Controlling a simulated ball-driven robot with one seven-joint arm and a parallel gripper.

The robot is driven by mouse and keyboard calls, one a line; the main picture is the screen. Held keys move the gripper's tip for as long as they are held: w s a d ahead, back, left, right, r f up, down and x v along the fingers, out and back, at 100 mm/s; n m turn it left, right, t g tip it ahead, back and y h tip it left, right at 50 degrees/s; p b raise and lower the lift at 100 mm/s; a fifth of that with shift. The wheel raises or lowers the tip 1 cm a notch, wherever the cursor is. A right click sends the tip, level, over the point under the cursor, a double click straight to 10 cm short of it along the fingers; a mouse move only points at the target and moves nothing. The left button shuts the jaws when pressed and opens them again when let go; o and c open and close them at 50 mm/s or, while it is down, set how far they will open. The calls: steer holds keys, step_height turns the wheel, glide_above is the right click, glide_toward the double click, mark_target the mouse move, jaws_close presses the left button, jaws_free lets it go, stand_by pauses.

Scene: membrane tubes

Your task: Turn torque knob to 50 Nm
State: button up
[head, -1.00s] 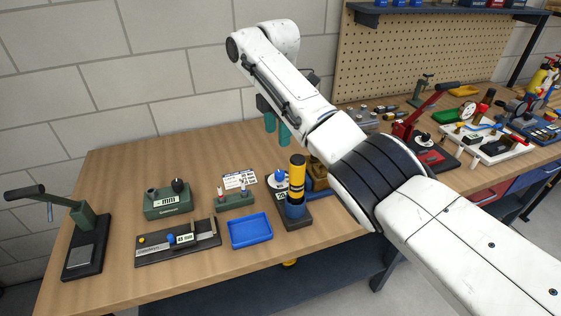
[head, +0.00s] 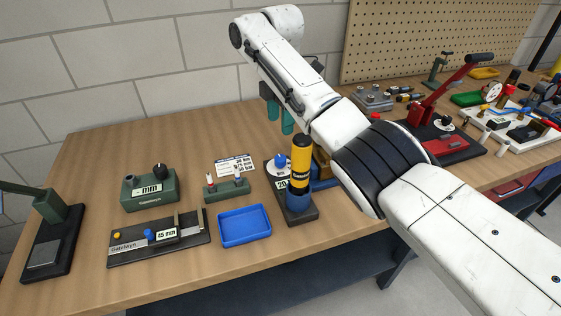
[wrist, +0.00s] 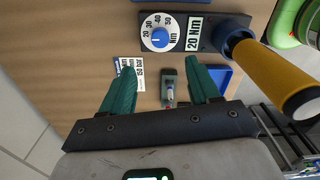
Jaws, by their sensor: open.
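The torque knob (head: 281,160) is a blue knob on a round white dial on a dark base. In the wrist view the knob (wrist: 160,39) is at the top, with numbers from 20 to 50 around the dial. The label beside it (wrist: 193,34) reads 20 Nm. A yellow and black cylinder (head: 301,158) stands upright in a blue socket on the same base. My gripper (head: 280,124) has teal fingers and hangs above the bench behind the knob. In the wrist view my gripper (wrist: 161,66) is open and empty, its fingers apart from the knob.
A blue tray (head: 244,226), a small green stand (head: 226,190), a green mm gauge (head: 149,190) and a caliper-like device (head: 158,241) stand left of the knob base. A printed card (head: 235,165) lies behind the stand. A red lever press (head: 440,130) is at right.

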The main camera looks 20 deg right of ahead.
mark_target(280, 157)
step_height(280, 157, down, 12)
steer(key=shift+r, duration=0.1)
stand_by(0.5)
steer(key=c, duration=1)
steer(key=shift+c, duration=0.2)
